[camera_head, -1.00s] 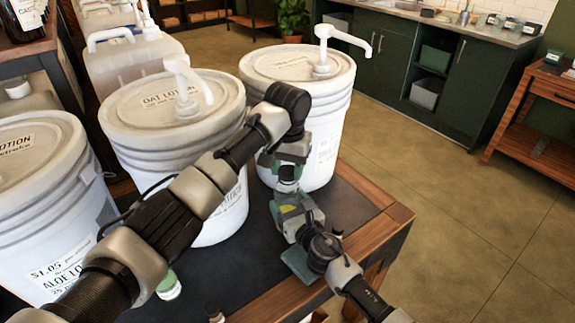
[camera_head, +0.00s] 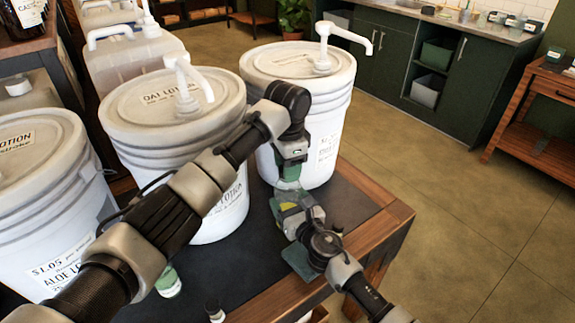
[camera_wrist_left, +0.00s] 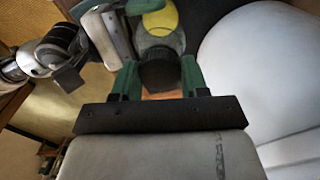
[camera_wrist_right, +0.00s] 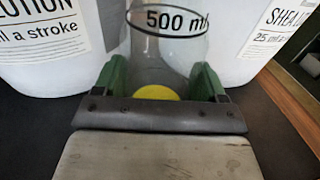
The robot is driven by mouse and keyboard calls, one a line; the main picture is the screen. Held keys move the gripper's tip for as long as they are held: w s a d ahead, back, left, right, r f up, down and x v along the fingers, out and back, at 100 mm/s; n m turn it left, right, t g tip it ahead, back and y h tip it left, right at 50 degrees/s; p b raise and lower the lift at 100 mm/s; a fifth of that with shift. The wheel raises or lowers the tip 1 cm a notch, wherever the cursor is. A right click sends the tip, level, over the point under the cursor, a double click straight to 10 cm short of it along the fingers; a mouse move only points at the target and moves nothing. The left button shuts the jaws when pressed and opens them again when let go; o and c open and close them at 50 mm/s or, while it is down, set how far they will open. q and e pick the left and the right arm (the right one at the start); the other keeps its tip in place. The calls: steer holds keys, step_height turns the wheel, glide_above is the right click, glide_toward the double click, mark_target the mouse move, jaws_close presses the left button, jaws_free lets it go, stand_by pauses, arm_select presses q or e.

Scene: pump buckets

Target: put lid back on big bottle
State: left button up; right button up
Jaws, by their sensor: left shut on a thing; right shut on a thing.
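The big bottle is clear, marked "500 ml" with a yellow spot, and shows in the right wrist view (camera_wrist_right: 178,48). It stands upright between the fingers of my right gripper (camera_wrist_right: 158,80), which is shut on it. In the left wrist view its yellow spot (camera_wrist_left: 161,20) shows just beyond the lid. My left gripper (camera_wrist_left: 158,78) is shut on the dark round lid (camera_wrist_left: 159,72) and holds it over the bottle's top. I cannot tell whether lid and neck touch. In the head view my left gripper (camera_head: 289,180) is directly above my right gripper (camera_head: 297,212), and the lid is mostly hidden.
White pump buckets, including the oat lotion bucket (camera_head: 175,150) and the far bucket (camera_head: 300,75), stand close behind the grippers. A small bottle (camera_head: 168,283) and a dark-capped one (camera_head: 215,311) stand near the front. The wooden table edge (camera_head: 375,240) is close on the right.

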arm_select(q)
steer(key=o, duration=0.9)
steer(key=shift+r, duration=2.3)
steer(key=shift+c, duration=0.5)
steer(key=shift+n, duration=0.3)
